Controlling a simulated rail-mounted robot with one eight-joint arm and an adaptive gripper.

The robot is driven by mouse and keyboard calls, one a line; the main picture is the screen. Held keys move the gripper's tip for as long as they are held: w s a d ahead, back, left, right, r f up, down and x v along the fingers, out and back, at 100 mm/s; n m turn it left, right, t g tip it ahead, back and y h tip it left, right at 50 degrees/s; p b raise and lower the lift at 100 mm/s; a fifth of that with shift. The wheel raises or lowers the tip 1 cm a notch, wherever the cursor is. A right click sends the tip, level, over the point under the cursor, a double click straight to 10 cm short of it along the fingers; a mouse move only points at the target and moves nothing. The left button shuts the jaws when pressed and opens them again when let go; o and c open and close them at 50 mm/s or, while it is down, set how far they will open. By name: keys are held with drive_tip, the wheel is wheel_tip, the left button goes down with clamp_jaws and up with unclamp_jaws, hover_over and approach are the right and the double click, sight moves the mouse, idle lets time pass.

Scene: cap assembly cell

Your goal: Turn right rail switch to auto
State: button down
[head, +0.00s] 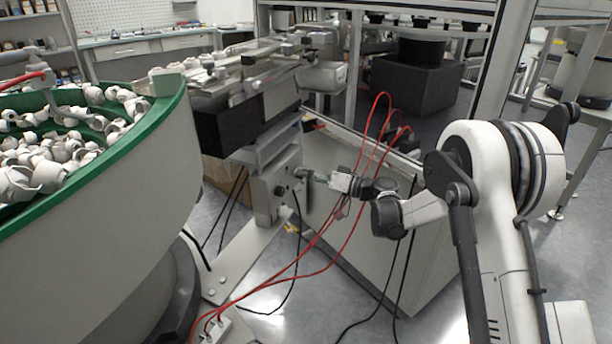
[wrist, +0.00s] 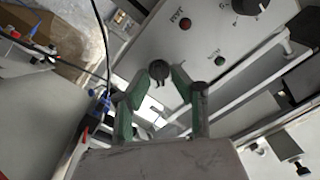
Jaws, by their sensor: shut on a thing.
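The right rail switch, a black rotary knob (wrist: 158,69), sits on a light grey control panel (wrist: 212,22) in the wrist view. My gripper (wrist: 160,78) has its green-padded fingers on both sides of the knob and is shut on it. The knob's pointer marking is too small to read. In the head view my gripper (head: 308,175) reaches left to the front of the grey control box (head: 265,192) under the rail. The knob it holds is hidden there by the fingers.
The panel also has a red button (wrist: 185,23), a green button (wrist: 219,60) and another black knob (wrist: 250,5). Red hoses (head: 352,225) and black cables hang close to my arm. A large green-rimmed bowl (head: 105,235) full of white caps stands at left.

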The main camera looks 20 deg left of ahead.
drive_tip(key=shift+m, duration=0.5)
drive_tip(key=c, duration=1.5)
unclamp_jaws()
drive_tip(key=d, duration=0.4)
drive_tip(key=s+d, duration=0.1)
drive_tip(key=d, duration=0.7)
drive_tip(key=shift+s, duration=0.2)
